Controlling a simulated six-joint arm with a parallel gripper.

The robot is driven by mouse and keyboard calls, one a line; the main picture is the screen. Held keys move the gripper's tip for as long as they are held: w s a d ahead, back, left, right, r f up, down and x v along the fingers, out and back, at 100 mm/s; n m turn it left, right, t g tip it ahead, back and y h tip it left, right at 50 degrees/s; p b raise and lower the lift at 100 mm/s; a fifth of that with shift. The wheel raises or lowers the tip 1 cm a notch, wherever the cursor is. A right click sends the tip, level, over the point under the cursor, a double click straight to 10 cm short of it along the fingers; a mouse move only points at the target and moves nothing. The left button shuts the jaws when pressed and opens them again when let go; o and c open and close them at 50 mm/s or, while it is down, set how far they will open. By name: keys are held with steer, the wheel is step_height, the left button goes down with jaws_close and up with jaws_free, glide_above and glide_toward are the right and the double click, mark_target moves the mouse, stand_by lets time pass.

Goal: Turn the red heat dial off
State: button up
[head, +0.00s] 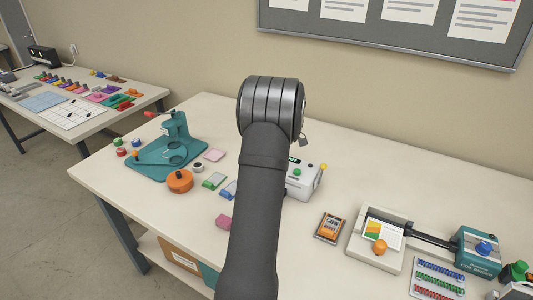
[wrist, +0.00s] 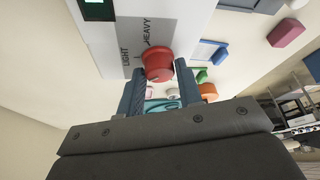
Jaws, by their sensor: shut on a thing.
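The red heat dial (wrist: 158,62) sits on the white and grey face of a machine (wrist: 120,40) in the wrist view, beside the printed words LIGHT and HEAVY. My gripper (wrist: 160,72) has one dark finger on each side of the dial and is shut on it. I cannot make out the dial's pointer or its exact setting. In the head view, a white machine (head: 303,183) with a green button shows partly behind my arm. The red dial and my gripper are hidden there.
A teal press (head: 176,145) and an orange round tin (head: 179,181) stand on the table to the left. A paper trimmer (head: 374,262) and a teal device (head: 478,252) stand to the right. An orange-and-black pack (head: 330,227) lies in front of the machine.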

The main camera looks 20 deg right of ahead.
steer(key=n+g, duration=0.1)
steer(key=n, duration=0.3)
steer(key=shift+w+d+f+n+g, duration=0.1)
steer(key=shift+n+g, duration=0.2)
steer(key=shift+g, duration=0.1)
stand_by(0.4)
steer(key=o, duration=1)
steer(key=shift+c, duration=0.2)
steer(key=v, duration=1.7)
steer(key=shift+d, duration=0.3)
